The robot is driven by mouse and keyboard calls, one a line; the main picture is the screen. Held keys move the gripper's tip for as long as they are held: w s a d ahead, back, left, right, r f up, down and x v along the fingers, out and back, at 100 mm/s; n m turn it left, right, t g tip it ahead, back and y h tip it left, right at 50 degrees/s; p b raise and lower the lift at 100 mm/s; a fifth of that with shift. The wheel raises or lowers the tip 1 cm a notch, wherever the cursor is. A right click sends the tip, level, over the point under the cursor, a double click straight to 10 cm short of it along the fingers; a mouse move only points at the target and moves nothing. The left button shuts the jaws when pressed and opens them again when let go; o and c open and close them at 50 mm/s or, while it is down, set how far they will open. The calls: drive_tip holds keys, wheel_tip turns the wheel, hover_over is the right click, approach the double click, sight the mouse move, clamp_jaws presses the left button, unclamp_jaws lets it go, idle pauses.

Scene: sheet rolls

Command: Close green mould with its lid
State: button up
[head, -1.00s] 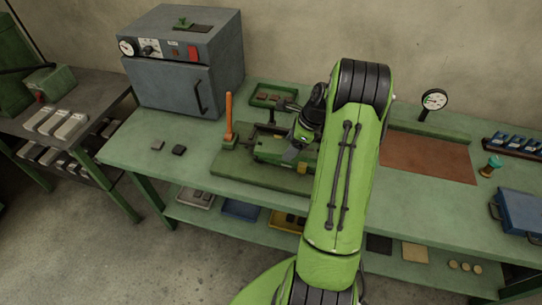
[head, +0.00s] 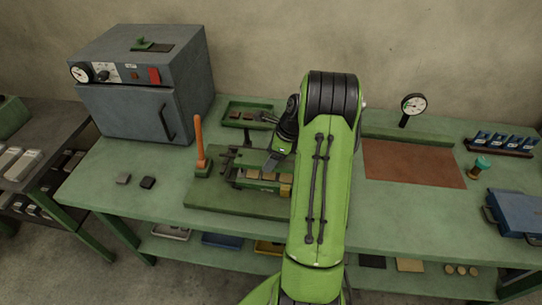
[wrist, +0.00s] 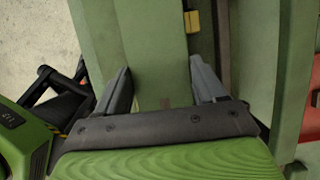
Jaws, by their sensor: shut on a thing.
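The green mould (head: 262,183) lies on a green board (head: 215,201) in the middle of the bench, left of my arm. Tan pieces show along its top, and a yellow block (head: 286,190) is at its right end.
An orange upright handle (head: 199,137) stands left of the mould. A green tray (head: 247,115) lies behind it. A brown mat (head: 412,162) and dial gauge (head: 413,104) are right.

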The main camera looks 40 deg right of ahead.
sight(271, 176)
drive_tip(key=shift+f+b, duration=1.35)
drive_tip(key=shift+f, duration=0.1)
drive_tip(key=shift+f+b, duration=0.35)
drive_tip(key=shift+f, duration=1.1)
drive_tip(key=o, duration=1.8)
drive_tip(key=p+v, duration=0.4)
drive_tip(key=v, duration=1.1)
drive_tip(key=shift+s+r, duration=0.25)
drive_tip(key=shift+r, duration=0.1)
